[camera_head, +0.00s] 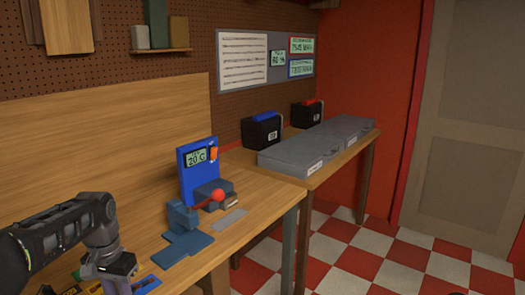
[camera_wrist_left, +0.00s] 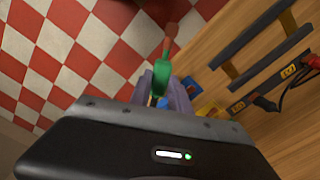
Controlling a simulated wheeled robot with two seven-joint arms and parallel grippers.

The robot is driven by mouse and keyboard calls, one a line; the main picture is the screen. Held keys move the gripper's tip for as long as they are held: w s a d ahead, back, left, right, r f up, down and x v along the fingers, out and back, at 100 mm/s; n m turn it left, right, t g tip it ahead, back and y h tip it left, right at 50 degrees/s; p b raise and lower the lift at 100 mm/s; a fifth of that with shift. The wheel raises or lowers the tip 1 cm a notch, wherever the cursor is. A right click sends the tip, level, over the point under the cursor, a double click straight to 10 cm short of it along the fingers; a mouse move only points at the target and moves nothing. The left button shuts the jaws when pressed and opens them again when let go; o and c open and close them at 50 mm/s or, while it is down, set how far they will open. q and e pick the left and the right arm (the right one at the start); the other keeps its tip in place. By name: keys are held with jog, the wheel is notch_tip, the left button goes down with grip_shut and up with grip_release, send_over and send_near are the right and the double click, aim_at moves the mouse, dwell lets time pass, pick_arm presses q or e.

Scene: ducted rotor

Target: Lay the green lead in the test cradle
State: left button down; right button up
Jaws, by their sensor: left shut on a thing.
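My left gripper (camera_head: 117,286) is low at the left front of the bench in the head view, pointing down. In the left wrist view its grey fingers (camera_wrist_left: 162,92) are shut on the green lead (camera_wrist_left: 148,70), which has a curved green body and a reddish end (camera_wrist_left: 170,46) pointing away. The lead is hidden in the head view. A blue stand (camera_head: 183,225) with a red ball sits beside a blue meter (camera_head: 198,160) reading about 20, right of the gripper; I cannot tell which part is the test cradle. My right gripper is out of view.
Yellow and blue parts (camera_head: 145,285) lie close by the left gripper. In the left wrist view, dark bars (camera_wrist_left: 262,45) and red and black leads (camera_wrist_left: 268,102) are on the wood. Grey cases (camera_head: 315,145) and black boxes (camera_head: 262,131) stand on the far bench.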

pick_arm(q)
jog(key=d+f, duration=0.4)
jog(key=d, duration=0.3)
jog(key=w+d+f+n, duration=0.1)
jog(key=d+f, duration=0.3)
jog(key=d, duration=0.4)
jog(key=shift+w+d+f, duration=0.25)
jog(key=shift+d+f, duration=0.05)
jog(key=shift+a, duration=0.1)
